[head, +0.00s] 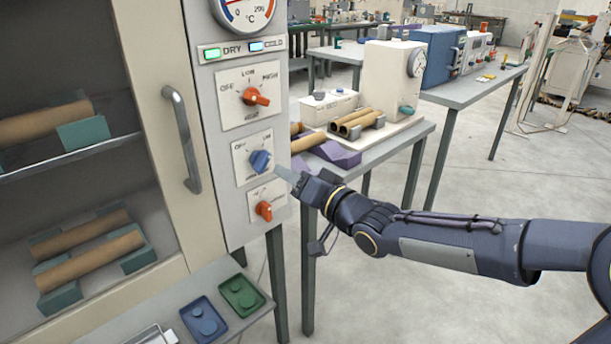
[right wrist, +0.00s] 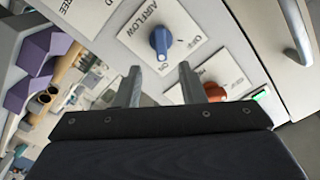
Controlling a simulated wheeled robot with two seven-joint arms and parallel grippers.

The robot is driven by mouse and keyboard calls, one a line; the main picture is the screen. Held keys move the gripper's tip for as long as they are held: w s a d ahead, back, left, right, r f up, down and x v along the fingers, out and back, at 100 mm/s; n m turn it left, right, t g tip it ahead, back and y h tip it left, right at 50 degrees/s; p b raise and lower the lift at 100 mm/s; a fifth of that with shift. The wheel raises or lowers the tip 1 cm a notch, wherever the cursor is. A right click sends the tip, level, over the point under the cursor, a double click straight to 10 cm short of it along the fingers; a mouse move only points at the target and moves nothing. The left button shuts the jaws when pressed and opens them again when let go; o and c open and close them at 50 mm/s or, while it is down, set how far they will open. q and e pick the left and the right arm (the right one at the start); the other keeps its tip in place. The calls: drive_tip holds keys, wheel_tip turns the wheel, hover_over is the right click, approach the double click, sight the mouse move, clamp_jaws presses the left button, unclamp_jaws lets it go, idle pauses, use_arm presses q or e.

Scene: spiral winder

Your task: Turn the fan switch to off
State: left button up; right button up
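The blue knob (head: 260,161) sits on the middle plate of the white control panel. It also shows in the right wrist view (right wrist: 160,41), where its plate reads AIRFLOW, OFF and ON. The knob's pointer seems to lie toward ON. My right gripper (head: 284,174) is just right of the knob in the head view. In the right wrist view my right gripper (right wrist: 158,82) has its two fingers spread apart with nothing between them. The knob lies beyond the fingertips, apart from them. My left gripper is not in view.
An orange HEAT knob (head: 256,96) is above the blue knob, and another orange knob (head: 264,210) is below it. A cabinet door handle (head: 182,138) is to the left. A side table (head: 415,128) with brown tubes stands behind my right gripper.

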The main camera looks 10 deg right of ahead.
sight(267, 161)
drive_tip(key=x, duration=0.7)
drive_tip(key=shift+w+a, duration=0.25)
drive_tip(key=shift+c, duration=0.5)
clamp_jaws()
